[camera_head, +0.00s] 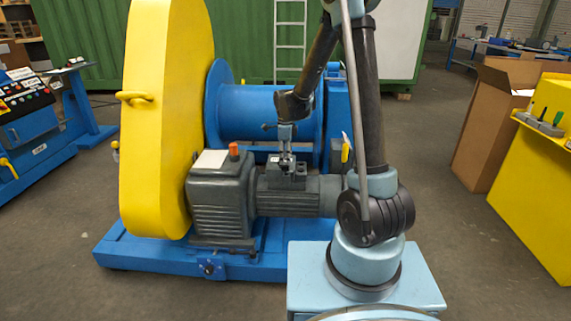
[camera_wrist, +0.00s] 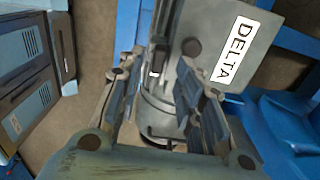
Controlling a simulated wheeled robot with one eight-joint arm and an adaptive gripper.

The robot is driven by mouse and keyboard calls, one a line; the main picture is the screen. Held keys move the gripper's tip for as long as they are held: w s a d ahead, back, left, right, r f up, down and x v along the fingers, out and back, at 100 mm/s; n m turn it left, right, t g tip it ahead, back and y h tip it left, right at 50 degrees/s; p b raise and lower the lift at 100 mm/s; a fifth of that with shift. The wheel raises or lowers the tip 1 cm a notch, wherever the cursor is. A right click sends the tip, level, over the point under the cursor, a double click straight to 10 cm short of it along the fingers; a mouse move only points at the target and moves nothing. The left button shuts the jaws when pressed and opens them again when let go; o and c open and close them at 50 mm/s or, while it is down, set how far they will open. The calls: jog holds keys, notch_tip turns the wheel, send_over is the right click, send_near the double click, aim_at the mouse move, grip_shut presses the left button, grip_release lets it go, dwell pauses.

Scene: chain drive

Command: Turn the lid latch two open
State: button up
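My gripper (camera_head: 286,160) hangs fingers-down just over the small dark box (camera_head: 288,182) on top of the grey motor (camera_head: 325,195). In the wrist view my gripper (camera_wrist: 163,112) has its two fingers spread well apart. A small dark part with a light patch (camera_wrist: 156,68) and grey rounded metal show between and beyond the fingers. I see no clear contact. I cannot tell for sure which part is lid latch two; the fingers hide some of this area.
A tall yellow guard (camera_head: 160,120) with a handle (camera_head: 135,97) stands left of the motor. A blue drum (camera_head: 265,112) lies behind. A grey plate marked DELTA (camera_wrist: 235,50) is close to the right finger. A cardboard box (camera_head: 490,125) and yellow bench (camera_head: 540,185) stand right.

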jog(key=shift+r, duration=1.9)
jog(key=shift+d, duration=0.1)
jog(key=s+d+r+n+t, duration=0.1)
jog(key=s+d+r+n, duration=0.4)
jog(key=s+d, duration=0.25)
jog(key=s+d+r+n, duration=0.4)
jog(key=s+d+r, duration=0.1)
jog(key=s+d, duration=0.25)
jog(key=s+d+f+n, duration=0.1)
jog(key=s+d+n, duration=0.1)
jog(key=s, duration=0.4)
jog(key=s+d+f+n, duration=0.2)
jog(key=s+n, duration=0.2)
jog(key=s, duration=0.2)
jog(key=s+d+f+n+t, duration=0.1)
jog(key=s+d+f+n, duration=0.1)
jog(key=s, duration=0.4)
jog(key=shift+d+f+n, duration=0.15)
jog(key=shift+d+n, duration=0.25)
jog(key=shift+n, duration=0.5)
jog(key=shift+s, duration=0.1)
